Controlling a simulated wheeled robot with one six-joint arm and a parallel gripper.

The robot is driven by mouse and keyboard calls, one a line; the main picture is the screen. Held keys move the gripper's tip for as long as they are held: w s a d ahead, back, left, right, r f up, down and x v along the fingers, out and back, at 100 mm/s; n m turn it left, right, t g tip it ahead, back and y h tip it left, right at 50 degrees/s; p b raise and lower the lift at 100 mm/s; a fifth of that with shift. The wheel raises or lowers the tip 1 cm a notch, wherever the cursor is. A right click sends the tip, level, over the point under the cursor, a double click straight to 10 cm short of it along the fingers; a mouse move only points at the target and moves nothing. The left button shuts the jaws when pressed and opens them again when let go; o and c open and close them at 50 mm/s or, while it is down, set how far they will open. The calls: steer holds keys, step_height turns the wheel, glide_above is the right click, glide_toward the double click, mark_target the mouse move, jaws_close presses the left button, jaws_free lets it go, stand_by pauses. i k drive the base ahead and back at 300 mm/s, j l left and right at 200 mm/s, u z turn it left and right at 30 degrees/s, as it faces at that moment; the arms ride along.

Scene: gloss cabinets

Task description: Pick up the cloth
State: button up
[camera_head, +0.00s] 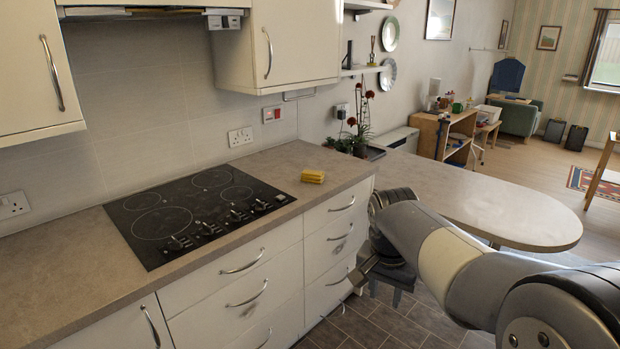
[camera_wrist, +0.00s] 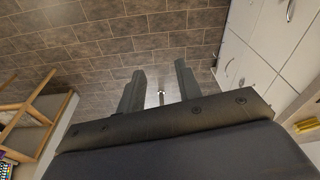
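A small yellow folded thing (camera_head: 313,176), which looks like the cloth, lies on the countertop to the right of the black hob. Its yellow edge also shows at the right border of the wrist view (camera_wrist: 306,125). My gripper (camera_wrist: 159,76) is open in the wrist view, with its two fingers apart and only floor tiles behind the gap. In the head view my gripper (camera_head: 370,276) is in front of the drawers, below the counter's level and to the right of the yellow thing. The gripper is empty and apart from it.
The black hob (camera_head: 192,212) is set in the grey countertop (camera_head: 265,160). White drawers (camera_head: 330,240) with metal handles stand below. Wall cabinets (camera_head: 285,40) hang above. A potted red-flowered plant (camera_head: 358,130) stands behind, and a rounded counter (camera_head: 480,205) extends right. Counter around the yellow thing is clear.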

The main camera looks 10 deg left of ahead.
mark_target(314, 176)
steer(key=i+j+u, duration=0.2)
steer(key=i, duration=1.1)
steer(key=i+j+u, duration=0.2)
steer(key=i, duration=1.1)
